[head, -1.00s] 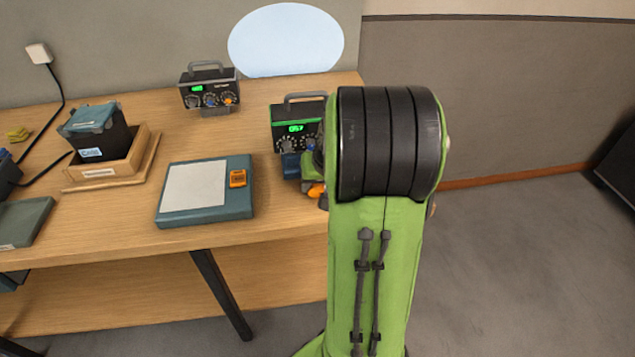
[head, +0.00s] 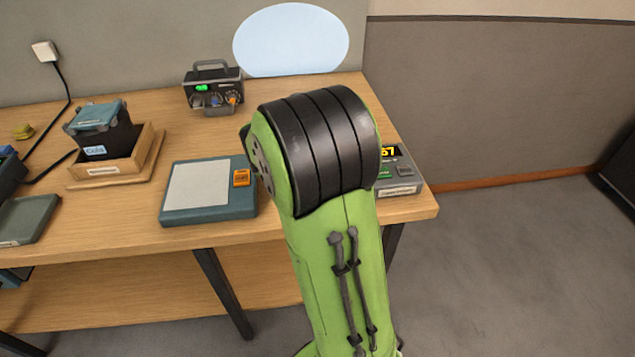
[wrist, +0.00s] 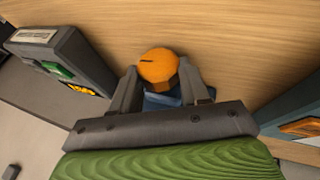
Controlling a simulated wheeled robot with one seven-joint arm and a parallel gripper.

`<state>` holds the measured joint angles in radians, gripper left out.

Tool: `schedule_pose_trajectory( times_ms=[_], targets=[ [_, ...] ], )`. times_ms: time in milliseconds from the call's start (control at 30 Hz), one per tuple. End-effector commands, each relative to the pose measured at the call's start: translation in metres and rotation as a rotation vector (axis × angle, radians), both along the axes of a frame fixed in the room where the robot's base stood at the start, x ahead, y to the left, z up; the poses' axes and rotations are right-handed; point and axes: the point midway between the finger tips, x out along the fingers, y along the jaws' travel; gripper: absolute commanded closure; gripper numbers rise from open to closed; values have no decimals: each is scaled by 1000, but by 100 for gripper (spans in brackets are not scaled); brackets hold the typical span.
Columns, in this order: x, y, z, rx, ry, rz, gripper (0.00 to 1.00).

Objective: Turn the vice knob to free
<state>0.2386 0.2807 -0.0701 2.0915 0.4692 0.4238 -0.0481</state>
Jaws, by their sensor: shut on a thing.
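In the wrist view an orange knob (wrist: 158,66) with a dark line on its top sits between the two fingers of my gripper (wrist: 160,85). The fingers are shut on it from both sides. A blue body (wrist: 160,102), seemingly the vice, shows just below the knob and is mostly hidden by the gripper. In the head view my green and black arm covers the vice, the knob and the gripper. I cannot read any label for the knob's position.
A grey device with a yellow display (head: 398,176) stands at the table's right end; a similar device (wrist: 65,60) shows left in the wrist view. A blue scale-like plate (head: 208,215), a wooden tray (head: 150,160) and a small control box (head: 213,90) share the table (head: 150,238).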

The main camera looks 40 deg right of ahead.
Motion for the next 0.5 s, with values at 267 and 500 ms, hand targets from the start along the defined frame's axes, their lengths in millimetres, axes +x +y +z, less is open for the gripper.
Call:
schedule_pose_trajectory(
  times_ms=[267, 500],
  targets=[
    [0, 0, -1, -9, 8, 0, 85],
    [0, 0, -1, -7, 9, 0, 46]
  ],
)
